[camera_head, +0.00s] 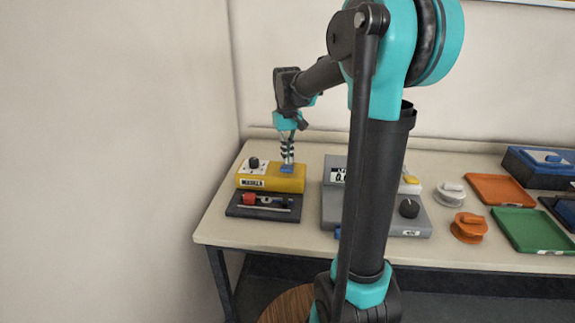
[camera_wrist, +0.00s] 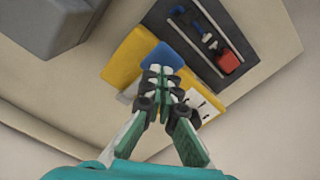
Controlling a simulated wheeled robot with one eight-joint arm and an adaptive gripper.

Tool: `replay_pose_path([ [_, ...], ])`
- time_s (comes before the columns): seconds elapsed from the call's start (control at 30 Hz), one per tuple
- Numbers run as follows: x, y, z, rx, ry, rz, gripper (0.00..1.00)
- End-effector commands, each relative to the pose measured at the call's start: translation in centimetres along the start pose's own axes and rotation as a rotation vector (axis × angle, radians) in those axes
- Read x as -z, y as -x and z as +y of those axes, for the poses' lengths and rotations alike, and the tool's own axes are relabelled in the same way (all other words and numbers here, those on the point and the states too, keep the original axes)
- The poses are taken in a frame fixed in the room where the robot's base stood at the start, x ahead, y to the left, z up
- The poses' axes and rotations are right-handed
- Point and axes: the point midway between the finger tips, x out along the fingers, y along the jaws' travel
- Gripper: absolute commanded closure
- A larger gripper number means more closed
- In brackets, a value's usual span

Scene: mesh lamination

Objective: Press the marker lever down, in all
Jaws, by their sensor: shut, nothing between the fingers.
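In the wrist view the blue lever (camera_wrist: 163,57) lies just beyond my fingertips, on the yellow body (camera_wrist: 127,57). My gripper (camera_head: 287,158) is shut and empty, pointing down over the lever. The fingertips (camera_wrist: 162,72) overlap the lever's edge in the wrist view. I cannot tell whether they touch it or how far down the lever is.
A grey device (camera_head: 333,205) with a display and a dark knob (camera_head: 409,208) stands right of the marker, partly behind my arm. Further right are orange (camera_head: 500,189) and green (camera_head: 533,230) trays, small round pieces (camera_head: 469,228) and a dark blue box (camera_head: 540,168). A wall rises at the left.

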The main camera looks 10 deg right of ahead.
Motion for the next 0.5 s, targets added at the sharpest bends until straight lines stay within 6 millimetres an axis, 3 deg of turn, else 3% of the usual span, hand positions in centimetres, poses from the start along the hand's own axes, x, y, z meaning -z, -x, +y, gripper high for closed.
replay_pose_path([
  [0.5,0.0,-2.1,0.0,0.0,0.0,0.0,1.0],
])
